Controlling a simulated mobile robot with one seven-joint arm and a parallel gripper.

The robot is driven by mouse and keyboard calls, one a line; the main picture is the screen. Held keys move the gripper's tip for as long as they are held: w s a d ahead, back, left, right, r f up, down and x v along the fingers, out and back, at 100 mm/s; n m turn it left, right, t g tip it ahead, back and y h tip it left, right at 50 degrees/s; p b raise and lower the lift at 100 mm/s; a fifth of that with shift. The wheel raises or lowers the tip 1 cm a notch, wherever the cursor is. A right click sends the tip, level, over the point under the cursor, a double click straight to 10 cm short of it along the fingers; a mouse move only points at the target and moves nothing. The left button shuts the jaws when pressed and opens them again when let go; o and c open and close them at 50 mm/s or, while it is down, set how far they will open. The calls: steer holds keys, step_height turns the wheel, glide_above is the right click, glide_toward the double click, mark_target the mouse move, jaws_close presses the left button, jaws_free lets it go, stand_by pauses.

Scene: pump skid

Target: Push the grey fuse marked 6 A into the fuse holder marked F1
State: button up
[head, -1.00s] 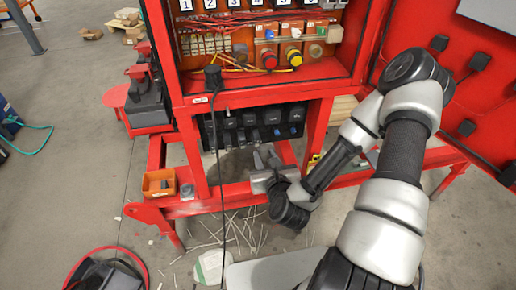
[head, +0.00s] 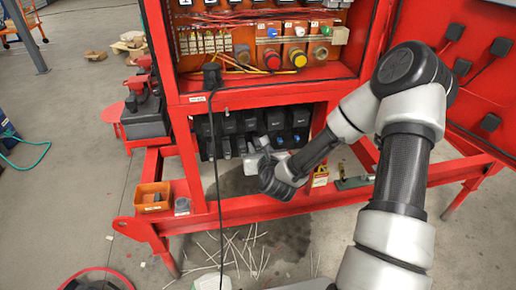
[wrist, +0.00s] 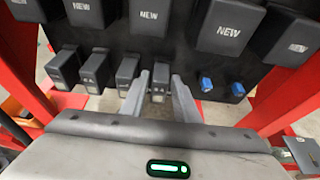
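Several small dark-grey fuses with pale ends hang in a row under the black blocks in the wrist view. One grey fuse (wrist: 160,80) stands between the fingers of my gripper (wrist: 160,84). The fingers are spread, one on each side of it, and a narrow gap seems to show. Its mark is too small to read. More grey fuses (wrist: 97,72) hang to the left. In the head view my gripper (head: 255,146) is at the lower rack, partly hidden by my wrist. I cannot read which holder is F1.
Black blocks marked NEW (wrist: 148,15) hang just above the fingers. Two blue-ended pieces (wrist: 206,84) are to the right. A red frame (head: 250,98) surrounds the lower opening. A black cable (head: 213,150) hangs left of my gripper. An orange bin (head: 152,197) sits at lower left.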

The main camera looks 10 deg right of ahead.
steer(key=shift+w+f, duration=0.15)
steer(key=shift+w, duration=0.25)
jaws_close()
steer(key=shift+c, duration=2.1)
jaws_free()
jaws_close()
steer(key=shift+s, duration=1.6)
steer(key=shift+s+b, duration=0.4)
steer(key=shift+s, duration=1.25)
